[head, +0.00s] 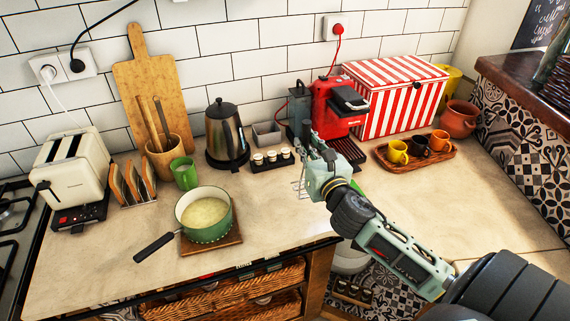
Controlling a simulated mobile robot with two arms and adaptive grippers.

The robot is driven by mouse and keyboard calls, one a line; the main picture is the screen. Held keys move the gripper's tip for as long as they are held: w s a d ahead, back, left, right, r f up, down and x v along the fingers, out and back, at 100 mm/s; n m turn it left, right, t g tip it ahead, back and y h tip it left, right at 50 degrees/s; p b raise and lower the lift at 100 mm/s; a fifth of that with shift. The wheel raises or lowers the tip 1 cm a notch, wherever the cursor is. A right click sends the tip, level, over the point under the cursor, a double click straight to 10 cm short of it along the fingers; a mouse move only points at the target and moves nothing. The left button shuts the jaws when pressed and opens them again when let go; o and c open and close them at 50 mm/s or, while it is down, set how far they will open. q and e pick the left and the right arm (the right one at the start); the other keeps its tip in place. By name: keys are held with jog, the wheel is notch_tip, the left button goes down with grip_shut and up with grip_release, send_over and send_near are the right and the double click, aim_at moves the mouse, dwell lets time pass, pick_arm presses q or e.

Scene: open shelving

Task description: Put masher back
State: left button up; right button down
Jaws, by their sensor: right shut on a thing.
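My right gripper (318,148) reaches in from the lower right and is over the counter, in front of the red coffee machine. It is shut on the masher. A thin wire part (300,183), which looks like the masher's head, shows just left of the gripper. A bit of green, perhaps its handle, shows behind my wrist. Most of the masher is hidden by the gripper. A wooden utensil holder (171,160) with wooden utensils stands at the back left. A green pot (207,233) with pale yellowish contents sits on a wooden board. My left gripper is not in view.
A green mug (184,173), kettle (227,135), toaster (72,170) and red coffee machine (335,108) stand along the back. A wooden tray (415,160) with several cups is at the right. The counter (270,210) is clear between the pot and my gripper.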

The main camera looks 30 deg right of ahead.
jog(key=w+a+f, duration=0.2)
jog(key=w+f, duration=0.2)
jog(key=f, duration=0.3)
jog(key=shift+w+a, duration=0.35)
jog(key=shift+w, duration=0.05)
jog(key=shift+f+b, duration=0.2)
jog(key=shift+b, duration=0.15)
jog(key=c, duration=2.2)
grip_release()
jog(key=shift+f, duration=0.1)
jog(key=o, duration=0.5)
